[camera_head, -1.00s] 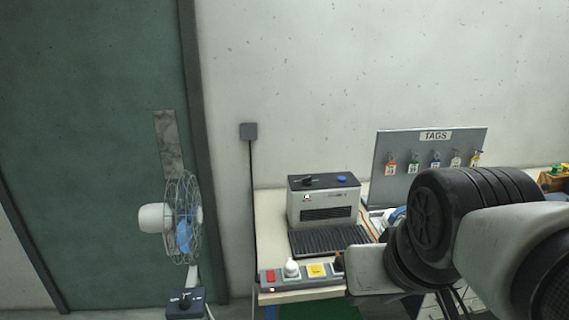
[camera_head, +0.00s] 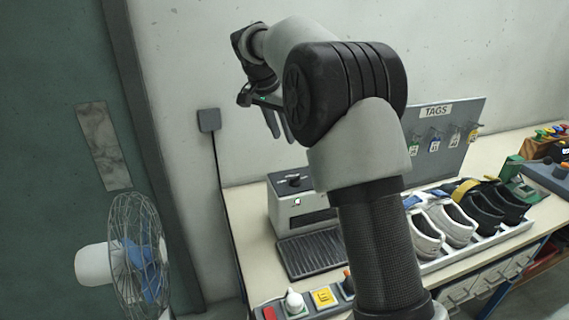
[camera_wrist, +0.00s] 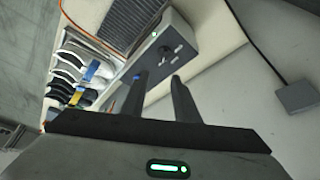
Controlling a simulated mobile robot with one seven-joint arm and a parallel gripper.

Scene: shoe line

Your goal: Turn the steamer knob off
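The steamer, a grey box (camera_head: 283,211) with a black top panel, stands on the bench by the wall in the head view. Its dark knob (camera_head: 294,180) sits on that panel; a small light shows on the front. My arm hides the right part. In the wrist view the steamer (camera_wrist: 184,28) lies beyond my fingers, with the knob (camera_wrist: 167,49) on its dark panel and a blue button (camera_wrist: 137,76) by the left finger. My gripper (camera_head: 280,138) is open and empty, above the steamer and apart from it. It also shows in the wrist view (camera_wrist: 156,77).
A ribbed black grate (camera_head: 308,256) lies before the steamer. A control strip (camera_head: 310,301) runs along the bench front. A fan (camera_head: 138,250) stands left. Shoes (camera_head: 455,222) fill a tray at right, below a TAGS board (camera_head: 455,130). A wall box (camera_head: 208,120) has a hanging cable.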

